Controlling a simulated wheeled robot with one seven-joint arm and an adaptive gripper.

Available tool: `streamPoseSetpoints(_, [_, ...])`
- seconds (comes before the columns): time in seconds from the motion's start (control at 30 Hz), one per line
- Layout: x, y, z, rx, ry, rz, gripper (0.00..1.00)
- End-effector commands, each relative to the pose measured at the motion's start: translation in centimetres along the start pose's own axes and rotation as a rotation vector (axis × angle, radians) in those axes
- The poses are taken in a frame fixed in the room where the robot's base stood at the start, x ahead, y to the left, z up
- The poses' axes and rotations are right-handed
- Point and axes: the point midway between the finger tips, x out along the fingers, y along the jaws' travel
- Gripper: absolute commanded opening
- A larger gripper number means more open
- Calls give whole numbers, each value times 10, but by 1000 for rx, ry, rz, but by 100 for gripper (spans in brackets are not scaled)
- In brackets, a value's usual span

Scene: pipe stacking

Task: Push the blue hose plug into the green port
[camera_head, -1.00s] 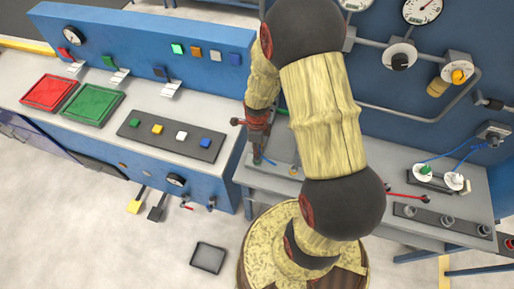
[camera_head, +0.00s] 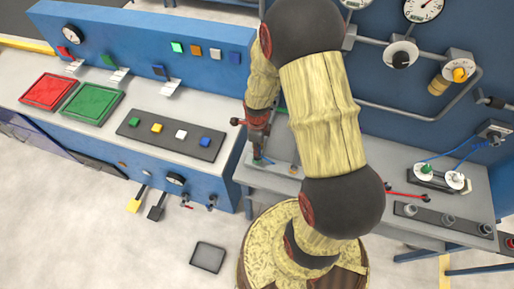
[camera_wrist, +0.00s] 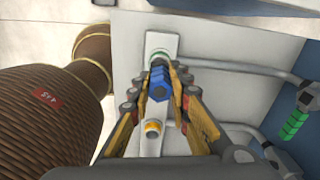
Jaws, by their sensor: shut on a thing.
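The blue hose plug (camera_wrist: 159,84) is a hexagonal blue piece in the wrist view, held between the fingertips of my gripper (camera_wrist: 160,78). The green port (camera_wrist: 158,53) is a pale ring with green at its edge on a white strip, just beyond the plug. The plug overlaps the port's near side from above, so I cannot tell whether they touch. In the head view my gripper (camera_head: 257,152) points down at the grey bench, with a bit of blue by its tip. The port is mostly hidden there.
A yellow port (camera_wrist: 153,128) sits on the same white strip (camera_wrist: 150,146), nearer the wrist camera. Grey pipes (camera_wrist: 232,66) run to the right, near a green ribbed piece (camera_wrist: 292,125). In the head view, a blue panel wall (camera_head: 385,120) rises behind the bench.

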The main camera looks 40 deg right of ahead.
Motion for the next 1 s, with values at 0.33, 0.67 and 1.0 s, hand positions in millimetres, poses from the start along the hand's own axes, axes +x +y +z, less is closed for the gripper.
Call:
streamPoseSetpoints(0.33, [9, 0, 0, 0, 0, 0, 0])
streamPoseSetpoints(0.67, [16, 0, 0, 0, 0, 1, 0])
streamPoseSetpoints(1.0, [17, 0, 0, 0, 0, 0, 20])
